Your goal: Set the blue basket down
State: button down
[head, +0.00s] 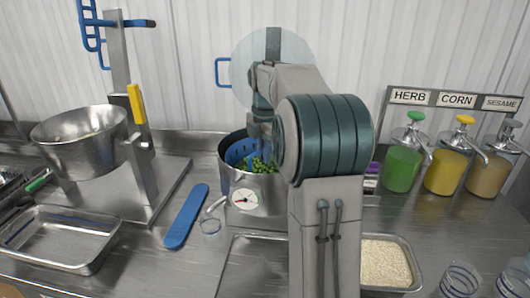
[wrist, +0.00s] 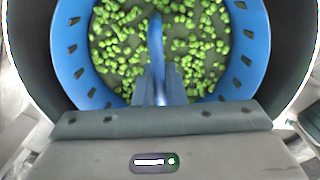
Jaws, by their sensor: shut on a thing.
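The blue basket (head: 238,151) is inside the steel pot (head: 268,195) with the dial gauge, in the middle of the counter. Green peas (head: 264,165) lie in it. In the wrist view the round slotted wall of the basket (wrist: 258,45) surrounds the peas, and a blue handle (wrist: 156,45) runs up the middle. My gripper (wrist: 160,88) is shut on that handle. In the head view my arm hides part of the pot and most of the gripper. Whether the basket touches the pot's bottom is hidden.
A steel bowl (head: 78,138) on a stand and an empty tray (head: 60,240) are at left. A rice tray (head: 385,263) and pump bottles (head: 403,165) are at right.

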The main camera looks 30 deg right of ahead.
jog(key=c, duration=1.5)
grip_release()
notch_tip(320, 180, up, 12)
jog(key=p, duration=0.2)
jog(key=s+a+f+m, duration=0.1)
jog(key=s+a+m, duration=0.2)
jog(key=s+a+f+m+t, duration=0.1)
jog(key=s+a+f+m, duration=0.1)
jog(key=s+a+m, duration=0.1)
jog(key=s+a+f+m, duration=0.2)
jog(key=s+a+m, duration=0.1)
jog(key=s+a, duration=0.1)
jog(key=shift+s+a+f+m+h, duration=0.1)
jog(key=shift+s+m+h, duration=0.1)
jog(key=shift+m+h, duration=0.1)
jog(key=s+a+f+m+t, duration=0.1)
jog(key=s+a+f+m, duration=0.1)
jog(key=s+f+m, duration=0.3)
jog(key=s+a+f+m, duration=0.3)
jog(key=s+f+m, duration=0.2)
jog(key=s, duration=0.5)
notch_tip(320, 180, down, 3)
jog(key=shift+a+r+m+t, duration=0.15)
jog(key=shift+a+m+t, duration=0.15)
jog(key=shift+m+t, duration=0.1)
